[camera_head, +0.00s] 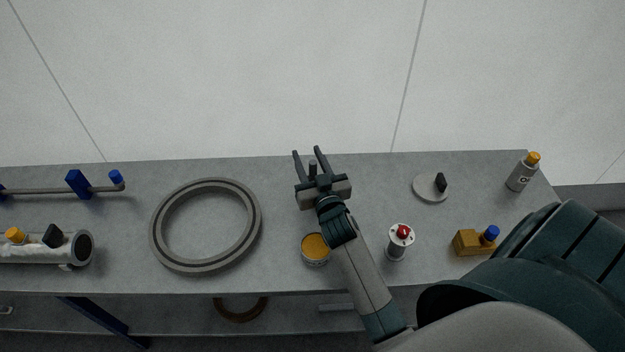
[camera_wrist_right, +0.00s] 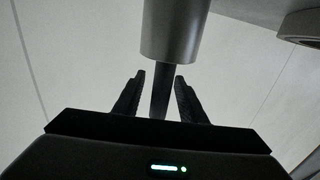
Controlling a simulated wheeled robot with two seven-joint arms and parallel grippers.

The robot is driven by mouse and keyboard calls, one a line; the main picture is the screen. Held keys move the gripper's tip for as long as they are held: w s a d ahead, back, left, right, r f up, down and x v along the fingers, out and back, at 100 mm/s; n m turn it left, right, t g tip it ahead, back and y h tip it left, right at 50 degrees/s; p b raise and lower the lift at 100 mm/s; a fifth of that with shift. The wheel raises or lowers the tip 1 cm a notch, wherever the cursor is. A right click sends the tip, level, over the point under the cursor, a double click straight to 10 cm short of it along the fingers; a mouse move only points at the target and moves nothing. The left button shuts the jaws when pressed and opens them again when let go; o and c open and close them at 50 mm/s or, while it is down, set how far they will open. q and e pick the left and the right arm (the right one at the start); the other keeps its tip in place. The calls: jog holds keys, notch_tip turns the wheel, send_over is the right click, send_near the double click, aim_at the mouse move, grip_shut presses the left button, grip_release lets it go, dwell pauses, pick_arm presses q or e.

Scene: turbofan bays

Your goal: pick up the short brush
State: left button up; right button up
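My right gripper (camera_head: 308,153) is over the far middle of the bench with its two fingers spread. A small dark upright piece (camera_head: 312,168) shows between the finger bases. In the right wrist view, a narrow dark stem (camera_wrist_right: 160,92) is between the open fingers, with gaps on both sides. It runs up to a wide grey cylinder (camera_wrist_right: 175,30) that is cut off by the top edge. This may be the short brush, but I cannot tell for sure. The head view shows no other clear brush. My left gripper is not in view.
A large grey ring (camera_head: 156,235) lies left on the bench. A yellow-topped tin (camera_head: 315,249) is beside my forearm. To the right are a red-topped cylinder (camera_head: 397,243), a round disc (camera_head: 426,191), a yellow block (camera_head: 468,243) and a bottle (camera_head: 520,176). A white tube (camera_head: 40,249) lies far left.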

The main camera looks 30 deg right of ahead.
jog(key=c, duration=0.7)
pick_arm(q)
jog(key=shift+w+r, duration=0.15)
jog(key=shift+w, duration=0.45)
pick_arm(e)
grip_shut()
jog(key=shift+r, duration=0.1)
